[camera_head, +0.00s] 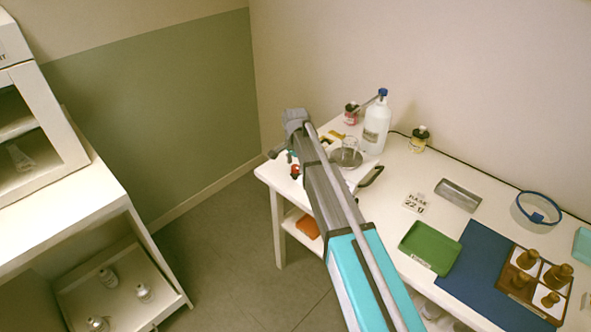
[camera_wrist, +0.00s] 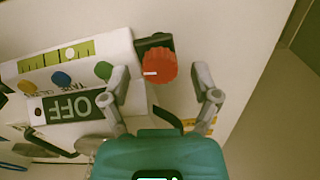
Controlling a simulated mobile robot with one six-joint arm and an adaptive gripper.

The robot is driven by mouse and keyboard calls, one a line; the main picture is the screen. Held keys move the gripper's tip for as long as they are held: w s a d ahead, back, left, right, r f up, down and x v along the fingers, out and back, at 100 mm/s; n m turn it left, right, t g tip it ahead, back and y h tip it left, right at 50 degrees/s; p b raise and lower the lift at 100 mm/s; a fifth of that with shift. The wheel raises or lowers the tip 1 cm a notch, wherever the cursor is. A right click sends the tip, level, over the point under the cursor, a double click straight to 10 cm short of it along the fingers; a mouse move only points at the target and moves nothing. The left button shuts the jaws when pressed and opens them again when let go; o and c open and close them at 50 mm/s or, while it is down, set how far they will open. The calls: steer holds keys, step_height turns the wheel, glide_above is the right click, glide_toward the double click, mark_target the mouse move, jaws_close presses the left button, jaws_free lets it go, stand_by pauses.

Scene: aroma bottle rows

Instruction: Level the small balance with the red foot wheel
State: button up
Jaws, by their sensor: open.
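The red foot wheel (camera_wrist: 160,66), ribbed with a white mark, sits at the corner of the small balance in the wrist view. My gripper (camera_wrist: 161,77) is open, one finger on each side of the wheel, with gaps visible. I cannot tell how deep the fingers reach. The white balance (camera_wrist: 117,48) carries a yellow-green strip with dark marks (camera_wrist: 57,58), coloured buttons and a panel reading OFF (camera_wrist: 68,107). In the head view the red wheel (camera_head: 295,171) shows just below my gripper, near the table's left end. My arm hides part of the balance.
A glass beaker (camera_head: 349,146) stands on a round pan. A white bottle with a blue cap (camera_head: 376,124) and a small red-labelled bottle (camera_head: 351,113) stand behind. A green tray (camera_head: 430,247) and a blue mat (camera_head: 474,269) lie to the right. Floor is free left of the table.

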steer(key=shift+f, duration=0.15)
jaws_close()
stand_by(0.5)
steer(key=shift+n, duration=0.4)
steer(key=n, duration=1.8)
steer(key=shift+s+n, duration=0.1)
steer(key=shift+n, duration=0.2)
steer(key=n, duration=0.6)
